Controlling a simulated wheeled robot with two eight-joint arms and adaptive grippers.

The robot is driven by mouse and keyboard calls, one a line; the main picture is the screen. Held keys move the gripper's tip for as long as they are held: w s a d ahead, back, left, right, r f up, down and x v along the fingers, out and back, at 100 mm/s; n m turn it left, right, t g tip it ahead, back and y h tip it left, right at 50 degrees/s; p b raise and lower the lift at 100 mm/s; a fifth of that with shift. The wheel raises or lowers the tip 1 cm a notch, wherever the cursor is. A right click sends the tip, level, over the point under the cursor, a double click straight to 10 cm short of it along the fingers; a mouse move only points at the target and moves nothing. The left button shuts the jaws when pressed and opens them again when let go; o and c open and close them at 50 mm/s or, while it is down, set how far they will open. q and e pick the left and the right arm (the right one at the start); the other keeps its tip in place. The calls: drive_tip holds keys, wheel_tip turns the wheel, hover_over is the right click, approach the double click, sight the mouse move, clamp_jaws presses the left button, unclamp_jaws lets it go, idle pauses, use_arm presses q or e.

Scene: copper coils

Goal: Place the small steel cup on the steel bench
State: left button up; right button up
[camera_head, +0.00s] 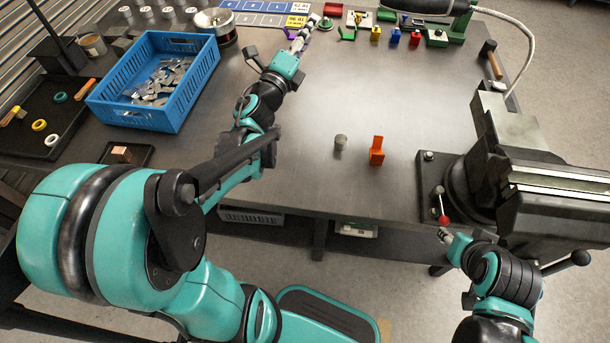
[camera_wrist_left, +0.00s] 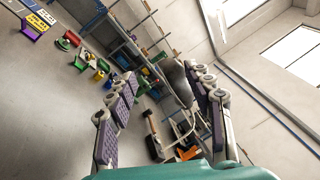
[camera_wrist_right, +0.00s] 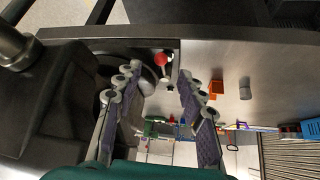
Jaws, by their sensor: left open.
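A small grey steel cup (camera_head: 340,142) stands on the steel bench (camera_head: 300,165) near its front edge, just left of an orange block. It also shows in the right wrist view (camera_wrist_right: 245,93). My left gripper (camera_head: 302,30) is open over the far part of the bench, well away from the cup. Its fingers are spread with nothing between them in the left wrist view (camera_wrist_left: 165,85). My right gripper (camera_head: 445,236) is low in front of the bench by the vise. Its fingers are apart and empty in the right wrist view (camera_wrist_right: 158,72).
An orange block (camera_head: 376,151) stands beside the cup. A blue crate (camera_head: 150,118) of metal pieces is at left. A large vise (camera_head: 555,180) with a red-knobbed lever (camera_head: 443,214) is at right. Small coloured parts line the back. The bench middle is clear.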

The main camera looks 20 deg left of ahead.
use_arm(q)
drive_tip(key=s+d+f+n+g, duration=0.3)
drive_tip(key=s+f+n+g, duration=0.1)
drive_tip(key=s+f+n, duration=0.2)
drive_tip(key=s+d+f+n+g, duration=0.4)
drive_tip(key=s+f+n, duration=0.3)
drive_tip(key=s+n, duration=0.2)
drive_tip(key=s+d+f+n+g, duration=0.3)
drive_tip(key=s+f+n+g, duration=0.2)
drive_tip(key=s, duration=0.5)
drive_tip(key=f+n, duration=0.2)
drive_tip(key=shift+d+n, duration=0.3)
drive_tip(key=shift+d, duration=0.1)
